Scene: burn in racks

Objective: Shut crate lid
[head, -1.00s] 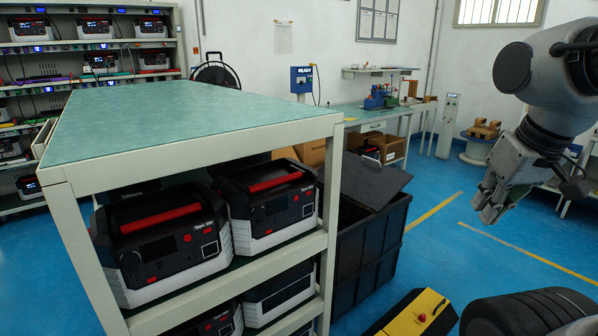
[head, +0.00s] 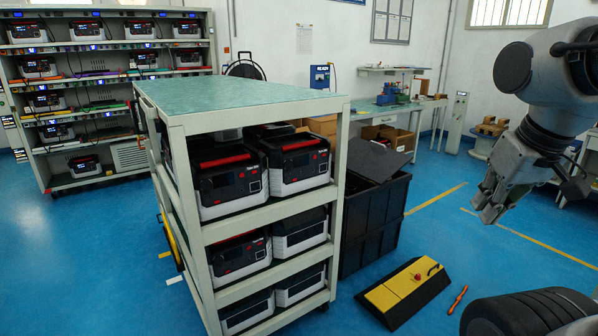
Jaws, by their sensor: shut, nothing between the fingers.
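The black crate (head: 388,215) stands on the blue floor just right of the green-topped rack. Its black lid (head: 377,160) is tilted and sits above the crate's rim, not flush with it. The rack's post hides the crate's left side. My gripper (head: 484,213) hangs in the air at the right, shut and empty, well apart from the crate and lid.
The rack (head: 262,210) holds several power units and blocks the left side. A black and yellow ramp block (head: 404,290) and an orange tool (head: 458,299) lie on the floor ahead of the crate. Open floor (head: 440,235) lies right of the crate.

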